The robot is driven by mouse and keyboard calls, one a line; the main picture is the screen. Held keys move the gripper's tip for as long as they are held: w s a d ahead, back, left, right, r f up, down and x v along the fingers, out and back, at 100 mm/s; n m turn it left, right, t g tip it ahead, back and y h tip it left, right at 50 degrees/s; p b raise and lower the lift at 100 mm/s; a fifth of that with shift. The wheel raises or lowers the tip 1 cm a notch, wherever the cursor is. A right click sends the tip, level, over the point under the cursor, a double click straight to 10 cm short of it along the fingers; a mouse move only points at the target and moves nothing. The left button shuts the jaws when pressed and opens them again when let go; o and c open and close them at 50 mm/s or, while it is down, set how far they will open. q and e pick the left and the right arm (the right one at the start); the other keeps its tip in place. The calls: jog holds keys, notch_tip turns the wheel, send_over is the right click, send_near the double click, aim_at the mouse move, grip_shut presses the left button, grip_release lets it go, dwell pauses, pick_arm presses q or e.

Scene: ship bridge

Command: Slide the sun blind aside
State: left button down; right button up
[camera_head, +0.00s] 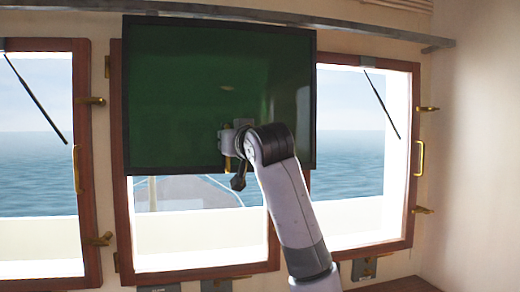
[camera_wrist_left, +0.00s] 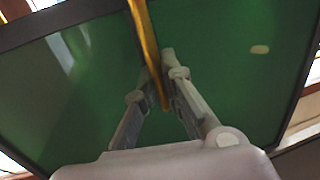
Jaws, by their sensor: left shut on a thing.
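The sun blind (camera_head: 175,85) is a dark green, black-framed panel hanging in front of the middle window in the head view. It covers most of that window's upper part and overlaps the left edge of the right window. It also fills most of the left wrist view (camera_wrist_left: 225,50). My left gripper (camera_head: 231,150) is at the blind's lower part, right of its middle. In the left wrist view its fingers (camera_wrist_left: 156,85) are closed around the brass handle (camera_wrist_left: 148,45) of the blind. The wrist partly hides the handle in the head view. My right gripper is not in view.
A grey metal rail (camera_head: 370,31) runs above the windows, along the blind's top. The left window (camera_head: 35,120) and most of the right window (camera_head: 350,200) are uncovered. Brass latches (camera_head: 419,158) stick out from the wooden frames. A pale wall (camera_head: 480,130) closes the right side.

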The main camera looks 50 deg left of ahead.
aim_at(197, 140)
pick_arm(q)
jog(key=s, duration=0.2)
jog(key=s+a, duration=0.1)
jog(key=s, duration=0.1)
jog(key=s+a, duration=0.1)
jog(key=s, duration=0.1)
jog(key=shift+s+a+b, duration=0.1)
jog(key=shift+a+b, duration=0.15)
jog(key=shift+b, duration=0.1)
jog(key=c, duration=1.7)
grip_release()
jog(key=d, duration=0.4)
jog(key=s+d, duration=0.1)
jog(key=d, duration=0.3)
jog(key=s+d, duration=0.1)
jog(key=d, duration=0.3)
jog(key=shift+a, duration=0.1)
